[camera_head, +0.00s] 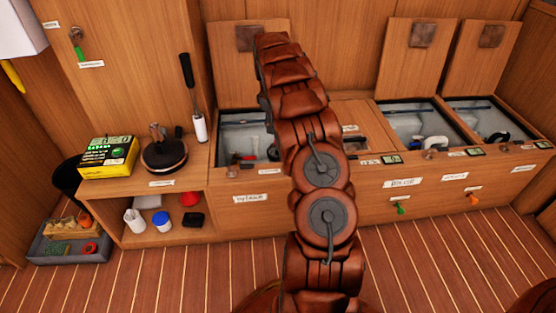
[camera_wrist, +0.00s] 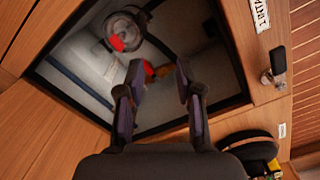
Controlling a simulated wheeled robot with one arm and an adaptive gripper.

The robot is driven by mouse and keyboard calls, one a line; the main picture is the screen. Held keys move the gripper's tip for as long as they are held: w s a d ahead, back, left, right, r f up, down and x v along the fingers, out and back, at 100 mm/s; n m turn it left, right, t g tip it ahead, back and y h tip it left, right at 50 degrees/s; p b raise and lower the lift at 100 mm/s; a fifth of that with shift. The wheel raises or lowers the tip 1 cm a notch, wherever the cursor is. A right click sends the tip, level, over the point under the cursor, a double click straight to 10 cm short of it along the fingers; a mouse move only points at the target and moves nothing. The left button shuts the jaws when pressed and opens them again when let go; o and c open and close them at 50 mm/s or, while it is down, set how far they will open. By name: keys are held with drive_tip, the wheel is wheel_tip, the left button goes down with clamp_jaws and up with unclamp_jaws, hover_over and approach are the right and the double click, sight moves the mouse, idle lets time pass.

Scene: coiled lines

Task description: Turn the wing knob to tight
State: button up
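My gripper (camera_wrist: 160,72) is over an open locker in the wrist view, with its two dark fingers apart. A small red and orange part (camera_wrist: 150,70) shows between the fingertips, deeper in the locker; I cannot tell if it is the wing knob. A round grey, clear-looking fitting (camera_wrist: 123,30) with a red piece lies farther in. The locker (camera_head: 228,115) is the left one in the head view, with small red items inside. My arm hides part of it, and the gripper cannot be made out there.
A dark-handled latch (camera_wrist: 278,62) sits on the locker's front in the wrist view. Two more open lockers (camera_head: 418,120) (camera_head: 483,115) stand to the right. A yellow box (camera_head: 108,158) and a black round object (camera_head: 164,157) sit on the left counter.

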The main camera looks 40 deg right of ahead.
drive_tip(key=shift+n, duration=0.3)
drive_tip(key=d+f, duration=0.1)
drive_tip(key=f, duration=0.1)
drive_tip(key=d+f+b, duration=0.1)
drive_tip(key=f, duration=0.1)
drive_tip(key=d+f+b, duration=0.1)
drive_tip(key=f, duration=0.2)
drive_tip(key=shift+w+d, duration=0.1)
drive_tip(key=shift+w, duration=0.2)
wheel_tip(320, 180, down, 7)
drive_tip(key=b, duration=0.3)
drive_tip(key=shift+f, duration=0.2)
clamp_jaws()
drive_tip(key=shift+r, duration=0.1)
